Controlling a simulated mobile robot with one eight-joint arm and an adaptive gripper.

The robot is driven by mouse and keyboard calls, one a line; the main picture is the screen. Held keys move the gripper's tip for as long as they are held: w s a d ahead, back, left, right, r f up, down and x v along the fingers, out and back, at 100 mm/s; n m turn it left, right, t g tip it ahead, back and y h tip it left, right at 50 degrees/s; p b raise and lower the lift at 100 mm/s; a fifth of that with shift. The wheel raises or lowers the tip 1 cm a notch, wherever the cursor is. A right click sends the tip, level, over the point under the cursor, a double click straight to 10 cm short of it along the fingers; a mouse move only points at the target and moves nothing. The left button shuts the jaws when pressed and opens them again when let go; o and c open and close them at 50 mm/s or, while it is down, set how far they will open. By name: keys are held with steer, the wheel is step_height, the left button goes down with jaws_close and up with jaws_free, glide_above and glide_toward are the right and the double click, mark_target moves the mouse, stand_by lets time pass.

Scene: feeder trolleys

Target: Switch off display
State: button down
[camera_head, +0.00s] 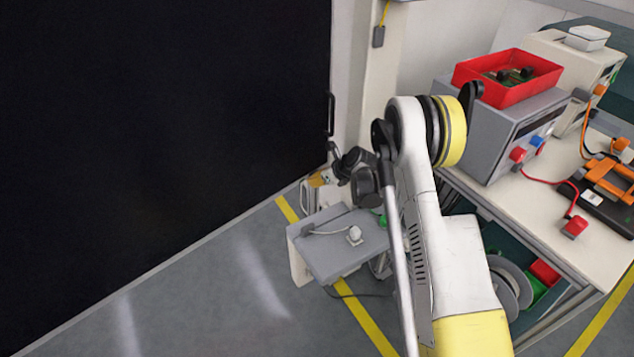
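No thing is clearly recognisable as a lit display. A grey instrument (500,138) on the bench at the right has a dark strip on its front, which may be a display; I cannot tell if it is lit. Red and blue parts sit on its front. My white and yellow arm rises from the bottom and bends at the middle, covering part of the bench. Dark parts at its far end, seemingly my gripper (354,170), are left of the instrument and apart from it. Its fingers are too small and overlapped to read.
A grey flat-topped unit (332,262) with a white knob and cable stands on the floor below the arm's end. A large black panel (160,110) fills the left. A red tray (480,84) sits on the instrument. Open floor (200,300) lies at lower left.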

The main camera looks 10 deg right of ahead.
steer(key=shift+a, duration=0.1)
steer(key=shift+d, duration=0.2)
steer(key=shift+w+d, duration=0.1)
steer(key=shift+d, duration=0.45)
